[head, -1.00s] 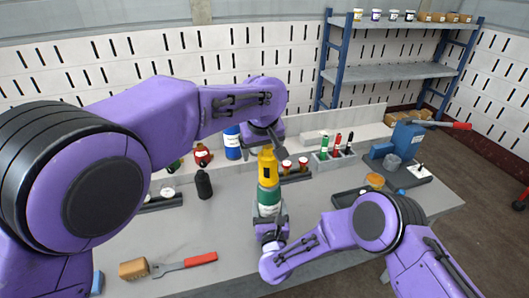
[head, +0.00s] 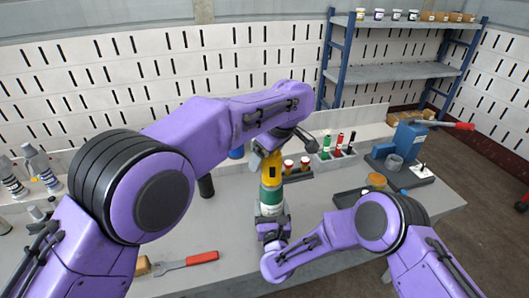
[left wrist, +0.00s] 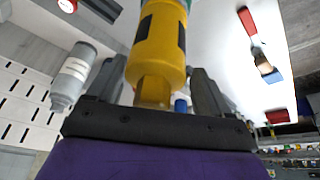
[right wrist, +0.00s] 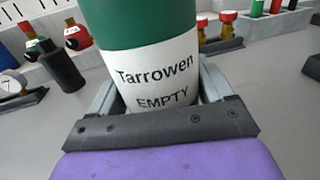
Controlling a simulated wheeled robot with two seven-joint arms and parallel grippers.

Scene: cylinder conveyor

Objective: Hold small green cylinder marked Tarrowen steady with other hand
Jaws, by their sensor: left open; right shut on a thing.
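The small green cylinder (head: 271,194) stands upright over the table, with a white band reading "Tarrowen" and "EMPTY" in the right wrist view (right wrist: 158,75). My right gripper (head: 272,222) is shut on its lower white part. A yellow piece with dark patches (head: 271,168) sits on top of the green cylinder, in line with it. My left gripper (head: 279,148) is above, its fingers open on either side of the yellow piece's narrower end, which shows in the left wrist view (left wrist: 155,90). Whether a finger touches it I cannot tell.
A black bottle (head: 206,186) is to the left. A red-handled tool (head: 200,258) lies near the front edge.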

